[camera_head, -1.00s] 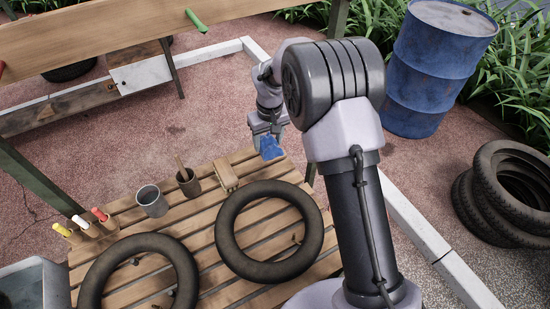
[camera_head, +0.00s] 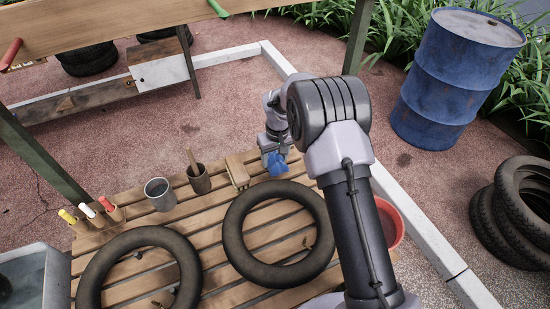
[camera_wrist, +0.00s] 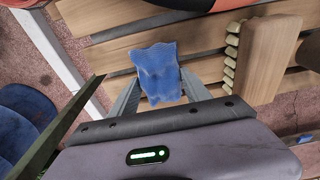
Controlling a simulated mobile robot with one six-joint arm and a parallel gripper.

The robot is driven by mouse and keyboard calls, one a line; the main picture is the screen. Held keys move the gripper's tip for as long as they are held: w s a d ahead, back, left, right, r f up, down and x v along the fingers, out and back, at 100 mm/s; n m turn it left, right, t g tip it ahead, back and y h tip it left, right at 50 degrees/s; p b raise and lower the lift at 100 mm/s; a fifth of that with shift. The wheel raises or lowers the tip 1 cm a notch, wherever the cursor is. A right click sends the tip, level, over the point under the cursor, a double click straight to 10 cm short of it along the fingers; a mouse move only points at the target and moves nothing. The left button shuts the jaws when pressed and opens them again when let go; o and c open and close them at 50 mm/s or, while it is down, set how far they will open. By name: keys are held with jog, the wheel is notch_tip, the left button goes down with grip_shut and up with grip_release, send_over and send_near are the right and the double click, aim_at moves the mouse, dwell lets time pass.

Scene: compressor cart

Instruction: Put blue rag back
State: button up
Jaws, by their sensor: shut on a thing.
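The blue rag (camera_head: 277,164) hangs from my gripper (camera_head: 272,150) near the far right corner of the slatted wooden table (camera_head: 215,217). In the wrist view the rag (camera_wrist: 158,70) is bunched between the two fingers of my gripper (camera_wrist: 160,92), which are shut on it. Behind the rag the wrist view shows table slats. I cannot tell the exact gap between rag and table.
Two black tyre tubes (camera_head: 233,222) lie on the table. A brush (camera_head: 237,170), a dark pot with a stick (camera_head: 199,179), a grey cup (camera_head: 160,194) and coloured markers (camera_head: 90,212) stand along its far edge. A red bucket (camera_head: 390,222) is right of my arm; a blue barrel (camera_head: 455,80) stands behind.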

jog(key=o, duration=1.2)
notch_tip(320, 180, up, 12)
jog(key=s+p, duration=0.1)
jog(key=p, duration=0.3)
notch_tip(320, 180, up, 12)
jog(key=m+t, duration=0.1)
jog(key=m, duration=0.1)
send_over(277, 161)
jog(key=s+d, duration=0.3)
jog(key=s, duration=0.2)
jog(key=s+d+r+m+t, duration=0.1)
jog(key=s+d+r+m, duration=0.1)
jog(key=s+r, duration=0.35)
jog(key=s+d+r+m+t, duration=0.1)
jog(key=s+r+m, duration=0.1)
jog(key=s, duration=0.9)
jog(key=s+d+r+m+t+y, duration=0.1)
jog(key=s+r+m, duration=0.1)
jog(key=s, duration=1)
jog(key=shift+d+r+m+t, duration=0.15)
jog(key=shift+d+m+t, duration=0.15)
jog(key=shift+d+m, duration=0.15)
